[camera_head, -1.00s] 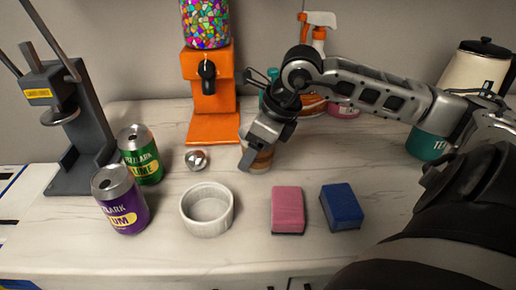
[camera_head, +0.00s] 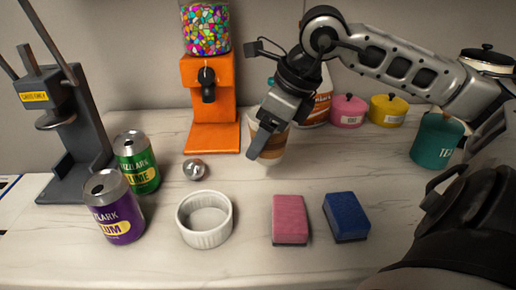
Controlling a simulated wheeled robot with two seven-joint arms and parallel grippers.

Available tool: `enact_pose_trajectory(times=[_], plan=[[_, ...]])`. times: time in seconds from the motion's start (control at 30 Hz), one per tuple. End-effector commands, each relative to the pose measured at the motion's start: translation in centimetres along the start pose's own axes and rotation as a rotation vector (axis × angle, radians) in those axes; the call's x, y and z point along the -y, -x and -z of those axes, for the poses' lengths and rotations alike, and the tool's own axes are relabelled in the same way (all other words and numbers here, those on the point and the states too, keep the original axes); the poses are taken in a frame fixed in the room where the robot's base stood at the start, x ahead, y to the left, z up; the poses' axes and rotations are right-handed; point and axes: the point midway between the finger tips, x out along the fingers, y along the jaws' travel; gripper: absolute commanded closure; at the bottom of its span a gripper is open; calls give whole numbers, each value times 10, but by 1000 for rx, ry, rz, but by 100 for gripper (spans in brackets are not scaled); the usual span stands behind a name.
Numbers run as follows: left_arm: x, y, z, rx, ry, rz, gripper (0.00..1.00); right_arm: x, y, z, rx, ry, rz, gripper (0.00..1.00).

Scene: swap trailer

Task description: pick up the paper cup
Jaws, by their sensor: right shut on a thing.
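The paper cup (camera_head: 272,146) is brown and white and hangs slightly tilted in my right gripper (camera_head: 268,140), to the right of the orange dispenser's base. My right gripper is shut on it, and its fingers hide part of the cup's side. The cup appears lifted a little off the marble counter. My left gripper is not in view.
An orange candy dispenser (camera_head: 209,100) stands behind left. A metal ball (camera_head: 194,169), white ramekin (camera_head: 204,221), green can (camera_head: 137,162), purple can (camera_head: 115,208), pink sponge (camera_head: 290,218) and blue sponge (camera_head: 346,216) lie nearer. Teal, pink and yellow canisters stand right.

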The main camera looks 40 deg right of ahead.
Motion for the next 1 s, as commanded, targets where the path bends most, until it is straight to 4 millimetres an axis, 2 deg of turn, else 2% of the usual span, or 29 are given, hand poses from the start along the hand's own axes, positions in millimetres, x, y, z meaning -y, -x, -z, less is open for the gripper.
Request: enact_pose_trajectory(times=[0.03, 0.1, 0.23, 0.33, 0.6, 0.8, 1.0], plan=[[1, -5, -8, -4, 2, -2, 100, -1, -1, 4, -2, 2, 4, 53], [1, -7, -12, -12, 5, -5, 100, -5, 5, 6, -2, 6, 3, 53], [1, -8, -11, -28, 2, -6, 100, -13, 36, 11, 8, 6, 4, 53], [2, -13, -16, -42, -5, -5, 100, -23, 47, 24, 9, 7, 1, 53], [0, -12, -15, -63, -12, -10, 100, -43, 86, 52, 4, 7, 4, 53], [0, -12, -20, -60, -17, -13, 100, -50, 100, 63, -1, 4, 2, 53], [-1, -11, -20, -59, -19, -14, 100, -52, 104, 65, 0, 4, 2, 53]])
